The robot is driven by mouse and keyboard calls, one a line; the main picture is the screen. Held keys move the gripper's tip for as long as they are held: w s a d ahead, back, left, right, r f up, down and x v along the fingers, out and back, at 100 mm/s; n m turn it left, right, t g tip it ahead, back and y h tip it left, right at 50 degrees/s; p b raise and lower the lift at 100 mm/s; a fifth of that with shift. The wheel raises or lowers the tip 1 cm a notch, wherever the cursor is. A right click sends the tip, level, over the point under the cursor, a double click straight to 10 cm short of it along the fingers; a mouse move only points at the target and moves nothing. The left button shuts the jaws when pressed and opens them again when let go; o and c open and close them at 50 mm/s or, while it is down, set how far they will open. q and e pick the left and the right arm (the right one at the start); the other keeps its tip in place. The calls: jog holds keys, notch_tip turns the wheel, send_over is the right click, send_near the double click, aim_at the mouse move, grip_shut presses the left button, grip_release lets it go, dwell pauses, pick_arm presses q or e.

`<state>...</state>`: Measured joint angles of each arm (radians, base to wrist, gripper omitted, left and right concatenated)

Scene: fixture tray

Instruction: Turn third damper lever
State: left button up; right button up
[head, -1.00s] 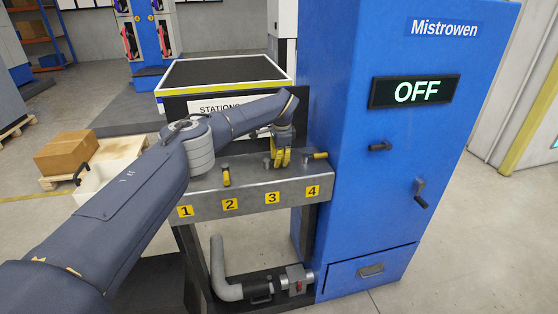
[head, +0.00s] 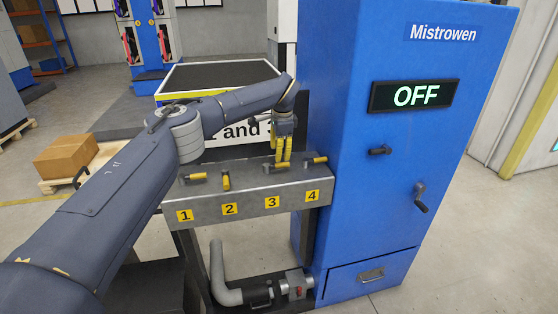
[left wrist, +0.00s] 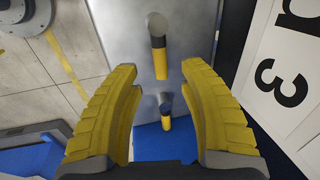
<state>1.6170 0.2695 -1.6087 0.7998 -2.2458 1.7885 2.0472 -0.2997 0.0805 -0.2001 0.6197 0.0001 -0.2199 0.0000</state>
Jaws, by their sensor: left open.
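A metal rail (head: 248,193) carries four yellow-handled damper levers above labels 1 to 4. The third lever (left wrist: 159,62) lies along the rail in the left wrist view, its handle pointing toward the blue cabinet; in the head view it is partly hidden behind my fingers. My left gripper (head: 284,163) is open above the third lever. In the left wrist view its two yellow fingers (left wrist: 165,125) are spread and empty, with the fourth lever (left wrist: 167,124) seen between them farther down. My right gripper is not in view.
The first lever (head: 198,176) and fourth lever (head: 319,160) point right; the second (head: 226,181) points toward the front. The blue cabinet (head: 345,200) stands close on the right, its display (head: 415,95) reading OFF. A sign (left wrist: 285,85) stands behind the rail.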

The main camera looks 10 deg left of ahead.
pick_arm(q)
jog(key=shift+s+d+r, duration=0.1)
jog(key=shift+s+r, duration=0.05)
jog(key=shift+r, duration=0.75)
jog(key=shift+s+d+r, duration=0.1)
jog(key=shift+s+r, duration=0.1)
jog(key=shift+r, duration=0.65)
jog(key=shift+s+r, duration=0.15)
jog(key=shift+r, duration=0.75)
